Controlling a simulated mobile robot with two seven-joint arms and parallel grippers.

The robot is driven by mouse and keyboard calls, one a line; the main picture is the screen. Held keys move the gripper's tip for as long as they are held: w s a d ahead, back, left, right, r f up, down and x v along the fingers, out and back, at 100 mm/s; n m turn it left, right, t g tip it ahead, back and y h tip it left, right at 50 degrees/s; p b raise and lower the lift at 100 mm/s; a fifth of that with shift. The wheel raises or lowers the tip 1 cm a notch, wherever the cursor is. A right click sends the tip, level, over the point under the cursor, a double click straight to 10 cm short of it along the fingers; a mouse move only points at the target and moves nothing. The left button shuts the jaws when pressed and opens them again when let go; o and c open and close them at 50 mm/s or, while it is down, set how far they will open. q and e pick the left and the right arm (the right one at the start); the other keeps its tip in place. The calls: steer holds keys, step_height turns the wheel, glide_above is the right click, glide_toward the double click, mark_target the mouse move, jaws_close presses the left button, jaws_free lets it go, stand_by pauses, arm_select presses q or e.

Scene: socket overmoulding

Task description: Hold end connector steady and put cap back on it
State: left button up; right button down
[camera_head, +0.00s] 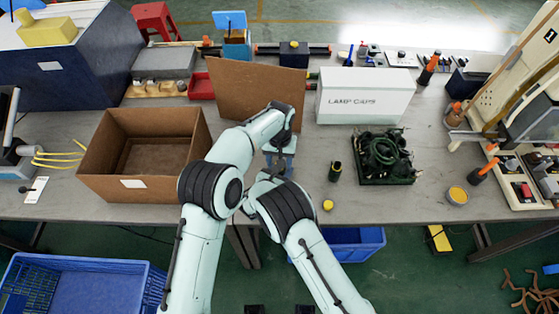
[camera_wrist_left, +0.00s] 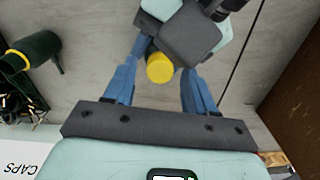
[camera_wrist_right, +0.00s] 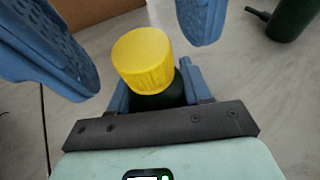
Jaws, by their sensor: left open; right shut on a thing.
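My right gripper (camera_wrist_right: 158,88) is shut on a dark green end connector (camera_wrist_right: 178,92), mostly hidden by the cap and fingers. A yellow ribbed cap (camera_wrist_right: 145,60) sits at the connector's top end; I cannot tell whether it is fully seated. The cap also shows in the left wrist view (camera_wrist_left: 159,68). My left gripper (camera_wrist_left: 160,72) is open, its blue fingers on either side of the cap with gaps. In the head view the two grippers meet near the blue fingers (camera_head: 281,162), and the arms hide the connector and cap.
Another green connector (camera_head: 335,172) stands on the table to the right, with a loose yellow cap (camera_head: 328,205) nearer the front edge. A tray of dark cables (camera_head: 413,180), a white LAMP CAPS box (camera_head: 322,106) and a cardboard box (camera_head: 195,185) stand around.

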arm_select(q)
steer(key=shift+r, duration=1.9)
steer(key=shift+c, duration=0.3)
step_height(320, 180, up, 4)
steer(key=shift+f+n, duration=0.2)
steer(key=shift+n, duration=0.6)
steer(key=shift+f, duration=0.1)
steer(key=shift+f, duration=4)
